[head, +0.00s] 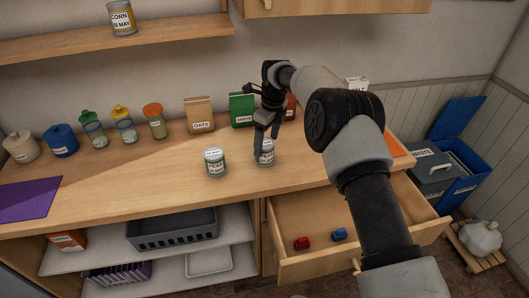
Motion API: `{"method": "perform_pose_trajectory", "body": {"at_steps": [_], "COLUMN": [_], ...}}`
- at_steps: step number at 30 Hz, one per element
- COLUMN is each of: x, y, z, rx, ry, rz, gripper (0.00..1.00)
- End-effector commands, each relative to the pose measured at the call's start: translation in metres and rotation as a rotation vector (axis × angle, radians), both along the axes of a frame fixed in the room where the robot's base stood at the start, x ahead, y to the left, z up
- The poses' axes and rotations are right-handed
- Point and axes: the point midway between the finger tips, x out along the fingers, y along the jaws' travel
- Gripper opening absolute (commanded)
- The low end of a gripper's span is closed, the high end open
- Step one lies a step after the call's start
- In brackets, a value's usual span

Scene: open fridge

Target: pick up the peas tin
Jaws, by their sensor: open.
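Two small tins with white and green labels stand upright on the wooden counter. The left tin (215,162) stands clear of my gripper. The right tin (265,156) is right below my gripper (266,142), whose fingers point down and are open. The fingers overlap the top of the right tin in the picture; I cannot tell whether they touch it or reach around it. The lettering on both tins is too small to read surely, so I cannot tell which one is the peas tin.
Several jars and canisters line the back left of the counter (120,182). An oats bag (199,115) and a green bag (241,110) stand behind the tins. An open drawer (320,265) juts out below. A corn tin (121,17) sits on the upper shelf.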

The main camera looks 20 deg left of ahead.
Motion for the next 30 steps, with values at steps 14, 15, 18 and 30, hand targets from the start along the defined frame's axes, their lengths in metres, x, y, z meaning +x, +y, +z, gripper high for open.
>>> {"method": "perform_pose_trajectory", "body": {"at_steps": [14,15,18,30], "x": [-0.005,-0.005,-0.005,-0.005], "y": [0.011,0.011,0.011,0.011], "z": [-0.05,-0.05,-0.05,-0.049], "rx": [0.001,0.002,0.001,0.002], "ry": [0.0,-0.001,0.0,-0.002], "rz": [0.0,0.001,0.001,0.001], "gripper": [0.74,0.74,0.74,0.16]}}
